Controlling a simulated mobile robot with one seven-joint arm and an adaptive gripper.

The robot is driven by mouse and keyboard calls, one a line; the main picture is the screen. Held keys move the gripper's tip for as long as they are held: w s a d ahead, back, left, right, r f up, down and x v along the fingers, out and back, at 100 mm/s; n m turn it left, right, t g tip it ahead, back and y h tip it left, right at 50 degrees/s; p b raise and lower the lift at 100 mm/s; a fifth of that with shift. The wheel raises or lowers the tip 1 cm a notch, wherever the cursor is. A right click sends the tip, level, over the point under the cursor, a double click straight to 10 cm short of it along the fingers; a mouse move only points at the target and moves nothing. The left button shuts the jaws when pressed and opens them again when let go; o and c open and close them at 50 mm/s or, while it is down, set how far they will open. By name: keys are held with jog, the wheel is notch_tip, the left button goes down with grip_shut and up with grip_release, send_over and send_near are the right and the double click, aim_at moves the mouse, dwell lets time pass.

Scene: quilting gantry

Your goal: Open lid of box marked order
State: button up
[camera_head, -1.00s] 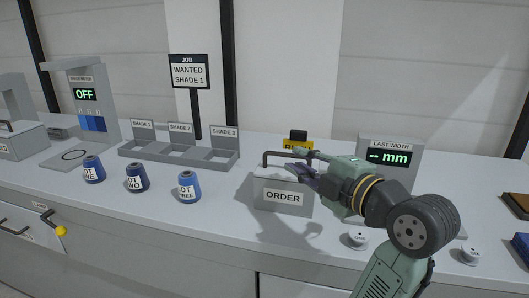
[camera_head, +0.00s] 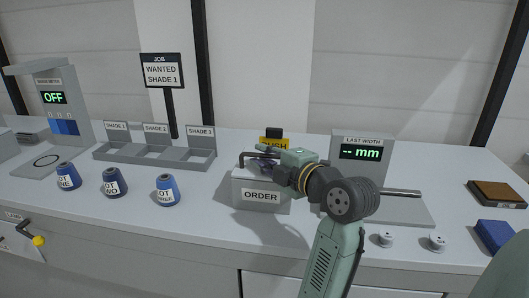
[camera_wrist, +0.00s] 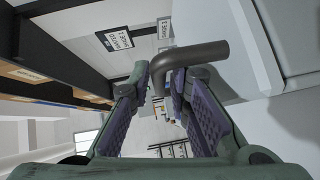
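The grey box marked ORDER (camera_head: 243,193) stands on the worktop in the head view, its lid down. Its dark bar handle (camera_head: 241,161) shows at the top left of the lid, partly hidden behind my gripper (camera_head: 261,163). In the wrist view, the bent bar of the handle (camera_wrist: 200,53) crosses in front of the right finger, and its bend lies at the gap between the fingertips. My gripper (camera_wrist: 160,88) is open there, with clear space between its purple pads. Whether a finger touches the bar I cannot tell.
Several blue cones, the nearest (camera_head: 166,190), stand left of the box before a grey shade rack (camera_head: 150,161). A yellow PUSH sign (camera_head: 274,144) is close behind it. The LAST WIDTH display (camera_head: 361,152) and small white knobs (camera_head: 437,242) are to the right.

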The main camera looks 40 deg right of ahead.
grip_shut()
dwell(0.8)
